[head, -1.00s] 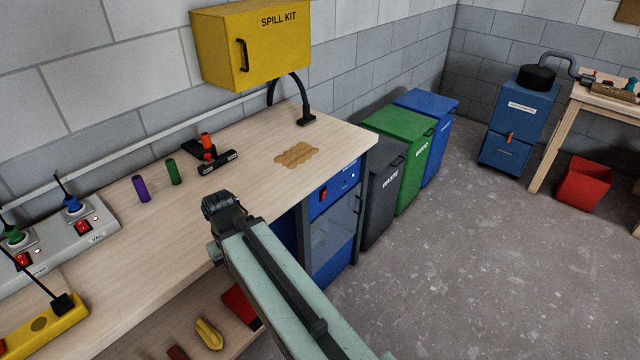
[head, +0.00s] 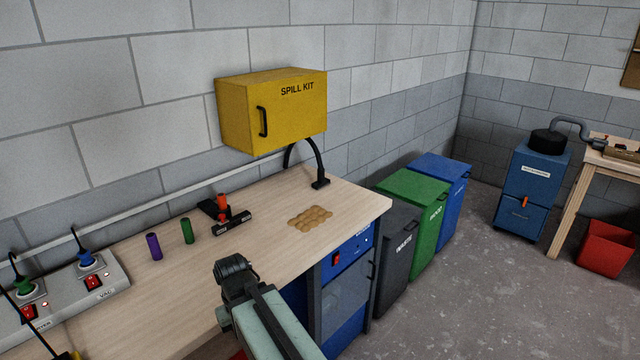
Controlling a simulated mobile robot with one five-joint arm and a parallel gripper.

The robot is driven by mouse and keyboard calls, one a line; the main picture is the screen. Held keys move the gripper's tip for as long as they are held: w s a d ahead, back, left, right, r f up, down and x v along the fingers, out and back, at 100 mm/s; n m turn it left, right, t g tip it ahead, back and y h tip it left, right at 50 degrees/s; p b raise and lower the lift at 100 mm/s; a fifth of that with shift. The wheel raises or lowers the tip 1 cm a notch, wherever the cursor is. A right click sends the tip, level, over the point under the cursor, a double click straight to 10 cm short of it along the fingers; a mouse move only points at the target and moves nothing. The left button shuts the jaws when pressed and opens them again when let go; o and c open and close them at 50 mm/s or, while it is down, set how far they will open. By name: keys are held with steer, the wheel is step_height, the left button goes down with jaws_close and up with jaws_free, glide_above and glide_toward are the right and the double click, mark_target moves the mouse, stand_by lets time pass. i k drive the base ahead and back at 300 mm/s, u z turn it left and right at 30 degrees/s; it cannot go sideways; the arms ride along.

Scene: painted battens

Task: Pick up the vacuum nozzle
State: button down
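A black curved hose (head: 305,148) arches under the spill kit box and ends in a flat black piece (head: 320,184) on the back right of the workbench top. This end piece looks like the vacuum nozzle. My gripper (head: 234,272) shows in the lower middle, in front of the bench's front edge in the picture and well to the left of and nearer than the hose end. Its fingers are not clear, so I cannot tell whether it is open.
A black and orange tool (head: 232,222), a green cylinder (head: 187,231) and a purple cylinder (head: 153,247) stand on the bench (head: 200,285). A grey switch panel (head: 115,279) is at left. The yellow spill kit box (head: 275,110) hangs above. Bins (head: 400,245) stand right.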

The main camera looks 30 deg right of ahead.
mark_target(322, 181)
steer(key=u, duration=3.9)
steer(key=k, duration=2.85)
steer(key=z, duration=1.15)
